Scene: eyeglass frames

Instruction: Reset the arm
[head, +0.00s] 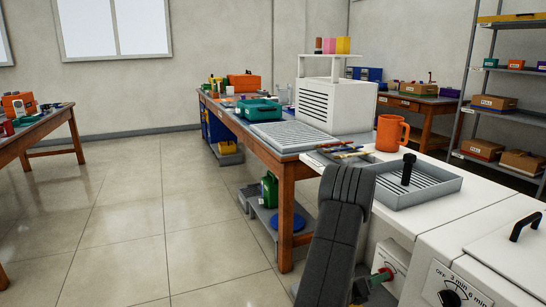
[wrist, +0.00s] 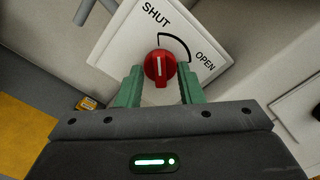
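In the wrist view, my gripper (wrist: 160,68) is open, with its green fingers on either side of a red knob (wrist: 159,69). Gaps show between the knob and both fingers. The knob sits on a white plate (wrist: 112,38) marked SHUT and OPEN, joined by a black arc. The knob's white line runs nearly upright in the picture. In the head view, my dark arm reaches down to the front of the white machine (head: 480,215); the red knob (head: 381,277) and a bit of green finger show low there, partly hidden by my arm.
A tray (head: 445,186) with a black upright handle and an orange mug (head: 391,132) stand close behind my arm. A black timer dial (head: 449,298) is right of the knob. A wooden workbench (head: 286,170) stands behind. Open floor (head: 120,220) lies at left.

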